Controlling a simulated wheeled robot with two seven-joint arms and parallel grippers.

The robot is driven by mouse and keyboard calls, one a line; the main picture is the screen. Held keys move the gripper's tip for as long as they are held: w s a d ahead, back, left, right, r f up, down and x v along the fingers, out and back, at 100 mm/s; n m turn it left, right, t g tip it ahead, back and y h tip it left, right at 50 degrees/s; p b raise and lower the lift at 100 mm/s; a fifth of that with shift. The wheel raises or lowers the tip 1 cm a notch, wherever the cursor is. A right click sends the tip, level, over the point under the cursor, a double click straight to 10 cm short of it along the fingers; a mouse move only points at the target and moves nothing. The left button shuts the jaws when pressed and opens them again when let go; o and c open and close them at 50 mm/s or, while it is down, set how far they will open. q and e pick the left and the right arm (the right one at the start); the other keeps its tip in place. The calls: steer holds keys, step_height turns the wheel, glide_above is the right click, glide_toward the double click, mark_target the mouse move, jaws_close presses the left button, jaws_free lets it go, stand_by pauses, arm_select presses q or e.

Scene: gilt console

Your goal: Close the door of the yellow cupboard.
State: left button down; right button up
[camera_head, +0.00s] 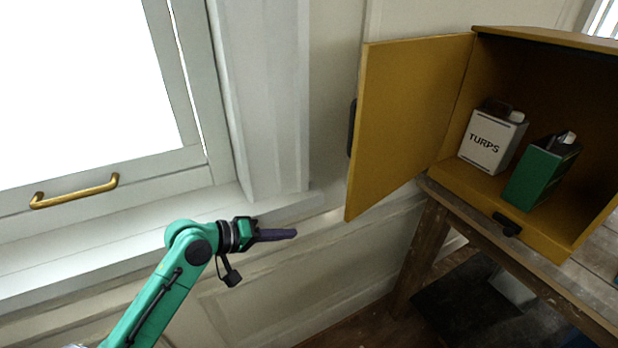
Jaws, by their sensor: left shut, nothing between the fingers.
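The yellow cupboard (487,188) stands on a wooden table at the right, its front open. Its door (407,118) is hinged on the cupboard's left side and stands wide open, swung out to the left. A dark handle (351,127) shows at the door's free edge. My left gripper (294,234) is shut and empty, left of the door and a little below its lower corner, apart from it. My right gripper is not in view.
Inside the cupboard stand a white TURPS can (487,143) and a green can (535,178). A dark catch (507,224) sits on the cupboard's front lower edge. The wooden table (508,268) carries the cupboard. A window with a brass handle (75,191) and a sill (120,247) are at the left.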

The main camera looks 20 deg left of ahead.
arm_select(q)
step_height(320, 180, up, 17)
steer(key=w+n+t+h, duration=0.2)
steer(key=n+t+h, duration=0.1)
steer(key=n+h, duration=0.1)
steer(key=w+d+p, duration=0.5)
steer(key=d+p, duration=0.3)
steer(key=d, duration=0.1)
steer(key=shift+w+d+f, duration=0.15)
steer(key=shift+d+f, duration=0.05)
steer(key=shift+f, duration=0.2)
